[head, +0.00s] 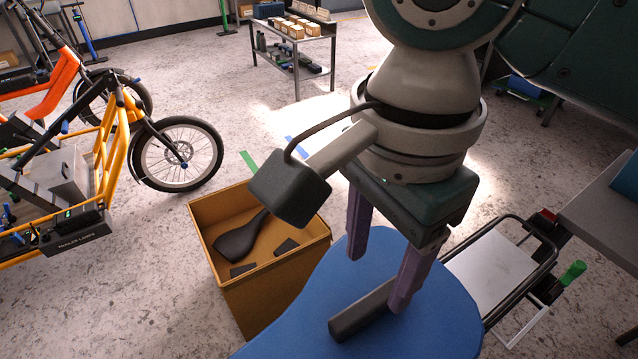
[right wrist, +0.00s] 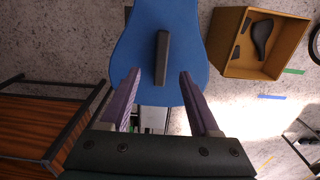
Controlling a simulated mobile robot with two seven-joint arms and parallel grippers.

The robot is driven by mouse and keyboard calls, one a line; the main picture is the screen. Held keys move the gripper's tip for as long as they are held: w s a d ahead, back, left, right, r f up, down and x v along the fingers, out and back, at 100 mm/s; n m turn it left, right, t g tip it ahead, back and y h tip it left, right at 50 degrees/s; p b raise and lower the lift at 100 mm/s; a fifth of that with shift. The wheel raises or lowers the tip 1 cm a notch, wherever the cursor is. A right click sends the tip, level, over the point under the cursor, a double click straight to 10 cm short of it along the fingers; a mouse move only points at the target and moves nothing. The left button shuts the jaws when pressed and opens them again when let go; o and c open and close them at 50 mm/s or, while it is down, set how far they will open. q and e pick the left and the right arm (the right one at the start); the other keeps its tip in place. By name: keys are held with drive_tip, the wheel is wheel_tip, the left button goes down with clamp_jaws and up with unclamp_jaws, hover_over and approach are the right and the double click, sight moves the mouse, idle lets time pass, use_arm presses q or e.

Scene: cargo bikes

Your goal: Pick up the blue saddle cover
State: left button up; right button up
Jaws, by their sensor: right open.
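The blue saddle cover (head: 435,325) is a broad, rounded blue shape at the bottom centre of the head view. A dark grey bar (head: 350,315) stands out on its top like a handle. In the right wrist view the cover (right wrist: 190,40) is at the top centre, with its bar (right wrist: 162,60) upright in the picture between the fingers. My right gripper (head: 377,272) is open above the cover, with its two purple fingers apart and nothing gripped. One finger overlaps the bar's end in the head view; I cannot tell whether they touch. My left gripper is not in view.
An open cardboard box (head: 270,300) holding a black saddle (head: 240,238) stands just left of the cover. A yellow cargo bike (head: 100,150) is at the left. A metal shelf table (head: 330,30) stands behind. A grey-topped trolley (head: 487,268) is at the right.

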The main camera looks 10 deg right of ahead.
sight(367, 305)
wheel_tip(367, 305, down, 2)
drive_tip(key=shift+s+f, duration=0.1)
drive_tip(key=shift+s, duration=0.05)
drive_tip(key=shift+w+f+b, duration=0.15)
drive_tip(key=shift+f+b, duration=0.15)
drive_tip(key=shift+f, duration=1)
drive_tip(key=shift+w+f+b, duration=0.15)
drive_tip(key=shift+f+b, duration=0.1)
drive_tip(key=shift+f, duration=1)
drive_tip(key=shift+f+p, duration=0.25)
drive_tip(key=shift+p, duration=0.05)
clamp_jaws()
